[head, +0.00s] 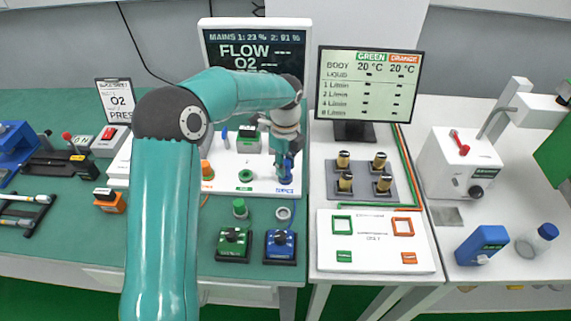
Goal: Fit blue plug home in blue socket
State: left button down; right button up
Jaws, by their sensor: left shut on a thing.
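My left arm reaches in from the lower left, and its gripper (286,158) points down over the right end of the white panel. It is shut on the blue plug (286,172), which is partly covered by the fingers. The plug is upright over the blue-labelled place on the panel (227,187). The blue socket is hidden beneath the plug and gripper, so I cannot tell how far the plug is in. My right gripper is not in view.
A green plug (240,208) stands on the green mat near an empty grey ring (283,213). A green box (233,245) and a blue box (280,247) stand in front. A monitor (368,85) and several gold-topped knobs (345,181) are to the right.

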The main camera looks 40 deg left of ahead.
aim_at(286, 162)
pick_arm(q)
jog(key=shift+f+b, duration=0.55)
jog(key=shift+f, duration=0.45)
jog(key=c, duration=0.8)
grip_release()
jog(key=shift+r, duration=0.1)
notch_tip(286, 162, up, 12)
jog(key=shift+w+f, duration=0.1)
jog(key=shift+f, duration=0.1)
